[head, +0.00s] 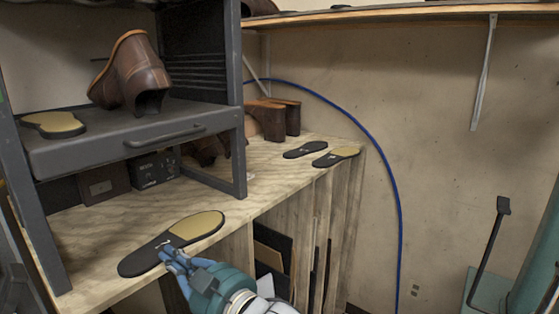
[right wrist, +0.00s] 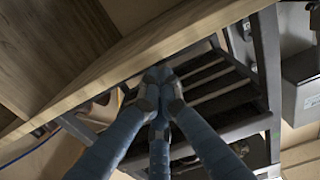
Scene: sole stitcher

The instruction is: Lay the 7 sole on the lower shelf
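A black sole (head: 150,256) with a tan patch on one half and a small pale mark on the other appears in the head view at the front edge of the wooden lower shelf (head: 95,222). The mark is too small to read surely. My right gripper (head: 170,256) reaches its near long side. The fingertips overlap the sole's edge and lie close together in the right wrist view (right wrist: 159,88). Whether they grip the sole is unclear. I cannot tell whether the sole rests on the wood or is slightly raised. My left gripper is out of view.
A dark metal stand (head: 100,140) carries a brown boot (head: 132,75) and another sole (head: 52,124). Dark boxes (head: 152,170) sit under the stand. Wood between is clear.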

